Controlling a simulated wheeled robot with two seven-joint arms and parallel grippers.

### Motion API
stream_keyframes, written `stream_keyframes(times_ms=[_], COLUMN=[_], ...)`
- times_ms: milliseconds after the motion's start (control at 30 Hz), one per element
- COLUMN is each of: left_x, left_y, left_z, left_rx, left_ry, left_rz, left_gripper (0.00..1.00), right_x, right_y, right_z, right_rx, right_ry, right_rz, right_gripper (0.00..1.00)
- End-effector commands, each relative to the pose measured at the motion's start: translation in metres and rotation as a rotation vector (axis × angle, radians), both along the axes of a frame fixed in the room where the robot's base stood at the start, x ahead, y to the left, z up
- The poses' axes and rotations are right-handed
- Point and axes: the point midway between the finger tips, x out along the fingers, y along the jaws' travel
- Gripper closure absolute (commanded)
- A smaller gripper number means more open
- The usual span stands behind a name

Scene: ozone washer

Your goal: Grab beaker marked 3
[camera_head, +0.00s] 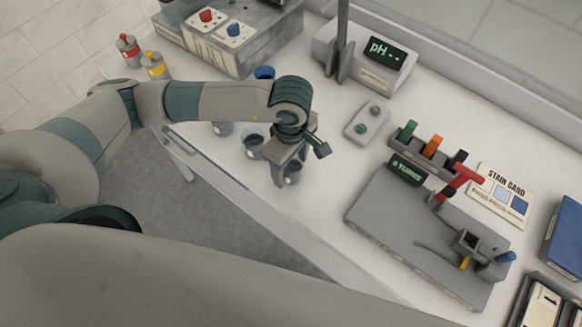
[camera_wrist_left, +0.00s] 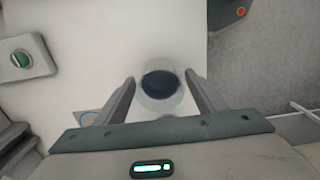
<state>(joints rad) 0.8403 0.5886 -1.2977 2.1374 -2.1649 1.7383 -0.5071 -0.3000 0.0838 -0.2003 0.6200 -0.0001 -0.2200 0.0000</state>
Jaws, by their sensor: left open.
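A small clear beaker with dark blue contents (camera_head: 293,173) stands on the white bench near its front edge. My left gripper (camera_head: 284,176) is over it, pointing down, with the fingers apart. In the left wrist view the beaker (camera_wrist_left: 161,88) sits between the two open fingers (camera_wrist_left: 160,78), with gaps visible on both sides. Another beaker (camera_head: 253,146) stands just left of the gripper, and a third (camera_head: 222,128) stands farther left, partly hidden by my arm. A blue one (camera_head: 264,73) is behind the arm. No number is readable on any beaker. My right gripper is out of view.
A pH meter (camera_head: 386,52) stands at the back. A small grey box with knobs (camera_head: 367,123) is right of the gripper. A grey platform (camera_head: 395,225) with tools and a stain card (camera_head: 500,195) lie farther right. The bench edge drops to floor in front.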

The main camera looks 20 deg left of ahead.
Motion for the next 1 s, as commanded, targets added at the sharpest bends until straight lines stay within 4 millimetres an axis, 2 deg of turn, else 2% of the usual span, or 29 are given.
stream_keyframes(times_ms=[300,500,533,833,1000], left_x=[0.0001,0.0002,0.0002,0.0006,0.0014], left_y=[0.0,-0.0002,-0.0002,-0.0003,-0.0011], left_z=[0.0004,0.0005,0.0005,0.0018,0.0096], left_rx=[0.0,0.0,0.0,-0.002,-0.004], left_ry=[0.0,0.0,0.0,-0.002,-0.004], left_rz=[0.0,0.0,0.0,0.0,0.0], left_gripper=[0.36,0.84,0.89,0.89,0.89], right_x=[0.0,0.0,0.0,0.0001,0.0], right_y=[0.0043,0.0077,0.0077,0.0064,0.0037], right_z=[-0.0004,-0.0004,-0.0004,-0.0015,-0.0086], right_rx=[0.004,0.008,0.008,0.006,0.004], right_ry=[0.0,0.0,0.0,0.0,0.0], right_rz=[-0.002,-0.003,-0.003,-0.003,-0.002], right_gripper=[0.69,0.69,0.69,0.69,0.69])
